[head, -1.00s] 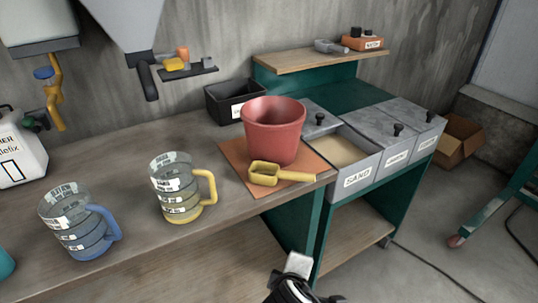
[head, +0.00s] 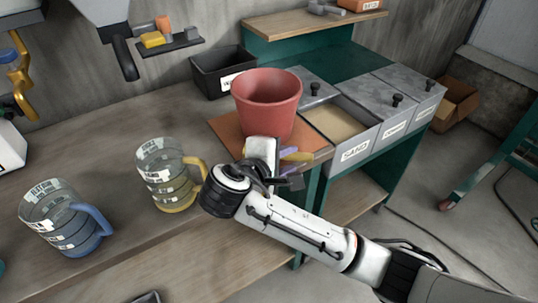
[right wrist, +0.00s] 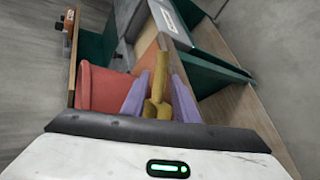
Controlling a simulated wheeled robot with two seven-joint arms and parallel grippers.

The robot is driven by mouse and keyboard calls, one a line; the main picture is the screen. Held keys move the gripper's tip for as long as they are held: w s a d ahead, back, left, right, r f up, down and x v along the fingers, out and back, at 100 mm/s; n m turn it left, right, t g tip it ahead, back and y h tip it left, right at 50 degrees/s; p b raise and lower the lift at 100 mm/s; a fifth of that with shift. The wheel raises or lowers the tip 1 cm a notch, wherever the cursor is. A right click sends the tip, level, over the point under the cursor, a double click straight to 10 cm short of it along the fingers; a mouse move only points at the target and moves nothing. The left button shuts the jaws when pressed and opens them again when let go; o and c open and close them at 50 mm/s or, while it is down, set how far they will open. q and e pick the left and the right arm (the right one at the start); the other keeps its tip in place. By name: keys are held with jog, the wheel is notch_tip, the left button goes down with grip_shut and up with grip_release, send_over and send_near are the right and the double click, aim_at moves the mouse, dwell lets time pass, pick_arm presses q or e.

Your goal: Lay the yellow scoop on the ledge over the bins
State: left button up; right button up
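The yellow scoop (right wrist: 159,88) lies on the orange mat (head: 226,129) at the bench's right end, in front of the red pot (head: 267,100). In the head view my right gripper (head: 290,155) hides most of it. In the right wrist view the two purple fingers stand on either side of the scoop's handle, with narrow gaps, so the gripper looks open around it. The wooden ledge (head: 290,25) stands over the grey bins at the back right. My left gripper cannot be made out.
A grey scoop and an orange box (head: 360,5) sit on the ledge; its left part is bare. The open sand bin (head: 355,150) is right of the pot. A yellow-handled jug (head: 165,175) and a blue-handled jug (head: 62,215) stand left. A black bin (head: 215,72) is behind.

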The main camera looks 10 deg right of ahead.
aim_at(295, 157)
jog(key=x, duration=0.3)
jog(key=shift+w+d+f, duration=0.15)
jog(key=shift+d+f, duration=0.05)
jog(key=shift+d, duration=0.15)
grip_shut()
